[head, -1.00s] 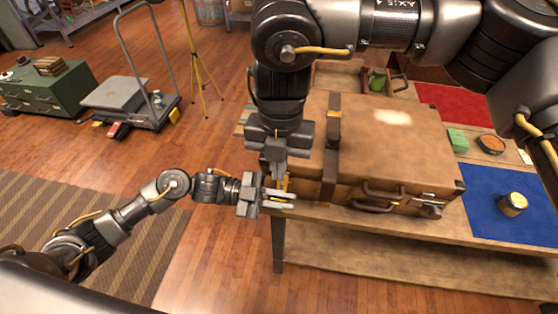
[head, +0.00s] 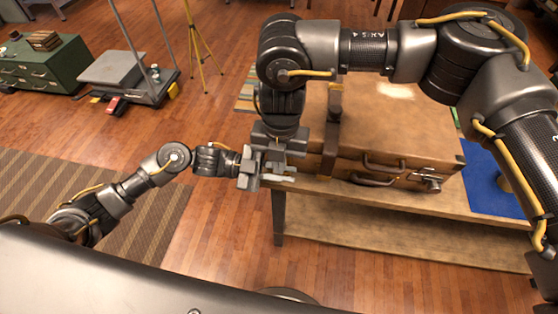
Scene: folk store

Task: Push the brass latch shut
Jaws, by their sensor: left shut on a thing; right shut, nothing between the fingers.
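A brown leather suitcase (head: 400,125) lies closed on the table, with dark straps, a front handle (head: 372,172) and a metal latch (head: 428,181) at its right front. My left gripper (head: 281,178) is at the front left corner of the case, shut with its fingers pointing right; what it holds is hidden. My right gripper (head: 275,164) points down right above it, shut and empty, overlapping it in the picture. The grippers cover the left front latch area. No brass latch shows clearly there, and I cannot tell whether the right fingertips touch anything.
The wooden table (head: 440,203) has a lower shelf (head: 400,240). A blue mat (head: 485,185) lies right of the case, partly behind my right arm. A green cabinet (head: 45,68) and a platform cart (head: 115,70) stand far left. The floor in front is clear.

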